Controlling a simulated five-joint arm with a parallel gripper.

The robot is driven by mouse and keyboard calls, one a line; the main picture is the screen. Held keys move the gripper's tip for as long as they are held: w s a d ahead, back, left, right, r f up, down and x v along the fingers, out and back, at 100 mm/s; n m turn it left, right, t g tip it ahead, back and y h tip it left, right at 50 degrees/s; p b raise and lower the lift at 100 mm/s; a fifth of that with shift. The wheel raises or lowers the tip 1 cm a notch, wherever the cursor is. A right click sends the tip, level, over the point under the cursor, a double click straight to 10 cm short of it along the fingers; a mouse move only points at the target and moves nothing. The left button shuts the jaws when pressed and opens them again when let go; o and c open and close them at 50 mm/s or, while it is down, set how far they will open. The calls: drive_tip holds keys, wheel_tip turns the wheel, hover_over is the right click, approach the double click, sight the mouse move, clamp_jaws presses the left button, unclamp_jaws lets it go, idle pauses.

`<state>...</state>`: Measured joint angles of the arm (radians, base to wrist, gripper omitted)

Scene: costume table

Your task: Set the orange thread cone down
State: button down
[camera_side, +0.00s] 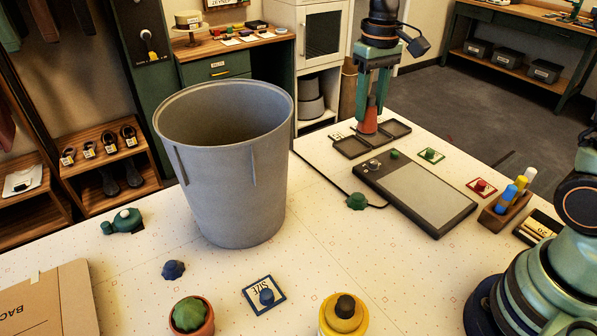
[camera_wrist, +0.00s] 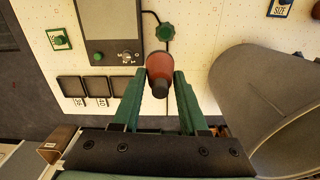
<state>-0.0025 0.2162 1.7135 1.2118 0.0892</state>
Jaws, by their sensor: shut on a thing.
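The orange thread cone (camera_side: 369,120) is held narrow end up between the fingers of my gripper (camera_side: 372,98), at the far edge of the table. In the side view its wide base overlaps a dark shallow tray (camera_side: 350,148); I cannot tell whether the base touches anything. In the wrist view the cone (camera_wrist: 160,68) sits between the two green fingertips, and the tray's square compartments (camera_wrist: 72,87) lie to its left.
A large grey bin (camera_side: 225,190) stands left of my gripper. A flat grey device (camera_side: 415,190) lies in front of the tray, with a green knob (camera_side: 356,201) on a cord beside it. Small labelled cards and a marker block (camera_side: 503,207) are at right.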

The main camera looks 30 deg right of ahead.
drive_tip(key=w+r+m, duration=0.2)
drive_tip(key=w, duration=1)
wheel_tip(320, 180, down, 20)
drive_tip(key=shift+a+r, duration=0.1)
drive_tip(key=shift+a, duration=0.05)
drive_tip(key=shift+c, duration=2.2)
unclamp_jaws()
drive_tip(key=shift+f, duration=0.2)
